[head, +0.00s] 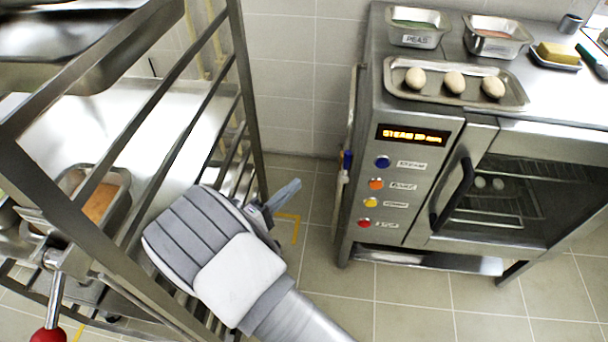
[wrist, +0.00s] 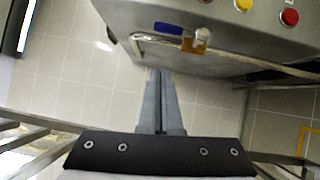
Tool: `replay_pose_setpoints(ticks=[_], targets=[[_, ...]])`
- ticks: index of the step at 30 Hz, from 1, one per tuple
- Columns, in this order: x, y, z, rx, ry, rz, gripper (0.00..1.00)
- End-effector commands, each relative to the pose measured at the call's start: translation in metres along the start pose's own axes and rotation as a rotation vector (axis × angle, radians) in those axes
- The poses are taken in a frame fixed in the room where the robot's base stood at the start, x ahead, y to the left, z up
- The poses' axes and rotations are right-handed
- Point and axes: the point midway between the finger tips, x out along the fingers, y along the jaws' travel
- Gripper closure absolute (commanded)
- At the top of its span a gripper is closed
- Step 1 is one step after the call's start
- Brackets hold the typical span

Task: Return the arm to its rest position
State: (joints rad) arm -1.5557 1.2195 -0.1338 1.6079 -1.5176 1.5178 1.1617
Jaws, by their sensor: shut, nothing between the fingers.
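My gripper (head: 284,193) shows in the head view at the end of my grey and white arm, in the gap between the metal rack (head: 250,110) on the left and the steam oven (head: 420,190) on the right. In the wrist view my gripper (wrist: 160,75) has its two fingers together, with nothing between them. The fingers point toward the side of the oven (wrist: 230,55). In the head view the gripper is beside the rack's upright; I cannot tell how close it is.
A tray (head: 400,96) with three egg-like items and two labelled containers, one PEAS (head: 417,40), stand on the oven. The oven door (head: 500,190) looks shut. The rack holds a pan (head: 122,192) with orange-brown contents. Tiled floor (head: 330,290) is clear between rack and oven.

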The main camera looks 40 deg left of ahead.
Motion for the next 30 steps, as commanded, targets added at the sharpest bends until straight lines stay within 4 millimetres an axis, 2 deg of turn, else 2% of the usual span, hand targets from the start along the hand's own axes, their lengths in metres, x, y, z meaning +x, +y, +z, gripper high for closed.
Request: replay_pose_setpoints(ticks=[9,11,14,17,21,25,30], targets=[[-0.005,0.001,0.001,0.0,-0.004,-0.002,1.0],[-0.001,0.004,0.004,0.001,-0.019,-0.009,1.0],[0.018,0.015,0.017,0.004,-0.083,-0.046,1.0],[0.047,0.034,0.046,0.007,-0.199,-0.118,1.0],[0.089,0.062,0.101,0.028,-0.386,-0.259,1.0],[0.115,0.085,0.155,0.065,-0.537,-0.394,1.0],[0.133,0.11,0.227,0.142,-0.704,-0.573,1.0]])
